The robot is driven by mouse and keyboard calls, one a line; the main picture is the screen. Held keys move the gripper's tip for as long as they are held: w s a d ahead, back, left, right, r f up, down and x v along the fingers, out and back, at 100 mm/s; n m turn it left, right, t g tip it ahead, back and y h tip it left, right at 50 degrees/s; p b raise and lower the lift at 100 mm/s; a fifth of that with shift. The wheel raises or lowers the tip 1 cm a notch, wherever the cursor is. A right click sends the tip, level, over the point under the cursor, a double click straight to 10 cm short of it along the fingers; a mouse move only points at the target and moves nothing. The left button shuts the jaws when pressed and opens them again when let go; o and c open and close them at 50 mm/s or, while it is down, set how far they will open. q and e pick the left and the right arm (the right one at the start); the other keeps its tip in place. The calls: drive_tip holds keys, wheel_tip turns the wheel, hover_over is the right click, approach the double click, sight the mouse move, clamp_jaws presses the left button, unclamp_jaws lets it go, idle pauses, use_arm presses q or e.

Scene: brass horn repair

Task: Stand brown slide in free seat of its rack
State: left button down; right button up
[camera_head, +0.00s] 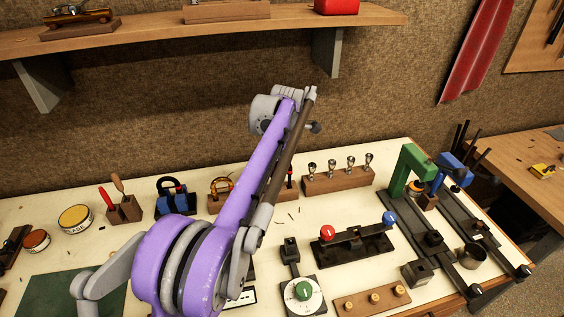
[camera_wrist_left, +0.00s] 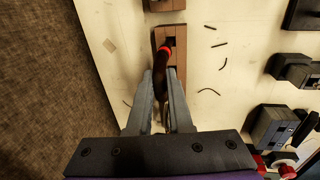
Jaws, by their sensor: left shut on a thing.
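The brown slide (camera_wrist_left: 161,62), dark with a red collar, is between the fingertips of my left gripper (camera_wrist_left: 160,72) in the left wrist view. The gripper is shut on it. The slide's far end, with the red collar, lies over the wooden rack (camera_wrist_left: 176,64), close to a dark square seat (camera_wrist_left: 169,41); I cannot tell whether it is in the seat. My right gripper is not in view.
A wooden block with several mouthpieces (camera_head: 338,181) stands to the right. A fixture with red and blue knobs (camera_head: 352,247) is nearer. Small dark scraps lie on the cream bench.

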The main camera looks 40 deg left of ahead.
use_arm(q)
drive_tip(key=shift+f+b, duration=0.6)
drive_tip(key=shift+f, duration=0.7)
drive_tip(key=c, duration=0.8)
unclamp_jaws()
drive_tip(key=shift+o, duration=0.2)
drive_tip(key=shift+r, duration=0.1)
wheel_tip(320, 180, up, 10)
drive_tip(key=s+d+p, duration=0.1)
drive_tip(key=shift+s+d+r, duration=0.15)
drive_tip(key=shift+d+r, duration=0.05)
drive_tip(key=shift+d, duration=0.15)
